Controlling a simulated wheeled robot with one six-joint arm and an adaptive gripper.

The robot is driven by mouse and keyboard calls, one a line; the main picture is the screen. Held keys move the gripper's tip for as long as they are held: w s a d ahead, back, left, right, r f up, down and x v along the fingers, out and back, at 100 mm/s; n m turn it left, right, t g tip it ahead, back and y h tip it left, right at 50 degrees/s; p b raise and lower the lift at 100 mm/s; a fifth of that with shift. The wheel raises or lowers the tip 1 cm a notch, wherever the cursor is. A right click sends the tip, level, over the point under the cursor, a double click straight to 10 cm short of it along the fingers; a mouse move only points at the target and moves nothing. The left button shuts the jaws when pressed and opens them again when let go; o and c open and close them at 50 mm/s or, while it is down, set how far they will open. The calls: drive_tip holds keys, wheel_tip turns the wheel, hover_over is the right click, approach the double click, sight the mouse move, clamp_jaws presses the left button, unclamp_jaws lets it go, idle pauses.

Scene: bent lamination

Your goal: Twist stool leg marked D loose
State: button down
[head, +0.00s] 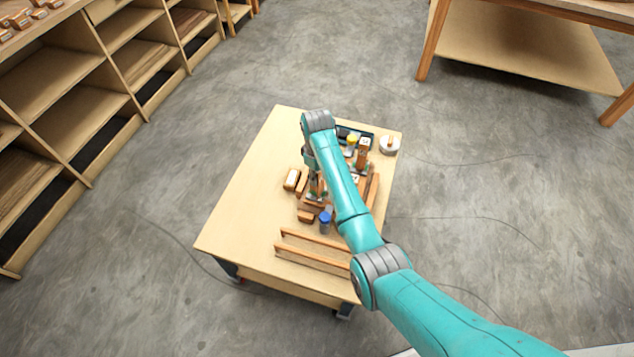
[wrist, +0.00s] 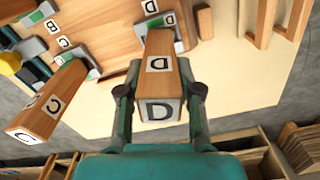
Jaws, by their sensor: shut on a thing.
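In the wrist view the wooden stool leg D (wrist: 161,82) is a square block with a white label reading D on its end face and another on its side. My gripper (wrist: 160,92) is shut on it, one finger on each side. The far end of the leg meets a wooden board (wrist: 110,30) near a metal bracket with a green patch (wrist: 152,22) and a D label. Another leg, marked C (wrist: 45,102), stands from the board at the left. In the head view my arm hides most of the gripper and leg D.
In the head view the small table (head: 250,185) also holds a blue-capped container (head: 325,219), a yellow-capped container (head: 351,141), a white round item (head: 389,146) and wooden rails (head: 310,250). The table's left side is clear. Shelves (head: 110,85) stand at the left.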

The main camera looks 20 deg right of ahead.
drive_tip(key=shift+n, duration=1.6)
drive_tip(key=shift+c, duration=1.1)
unclamp_jaws()
drive_tip(key=shift+r, duration=0.1)
drive_tip(key=shift+r, duration=3.4)
drive_tip(key=shift+s, duration=0.1)
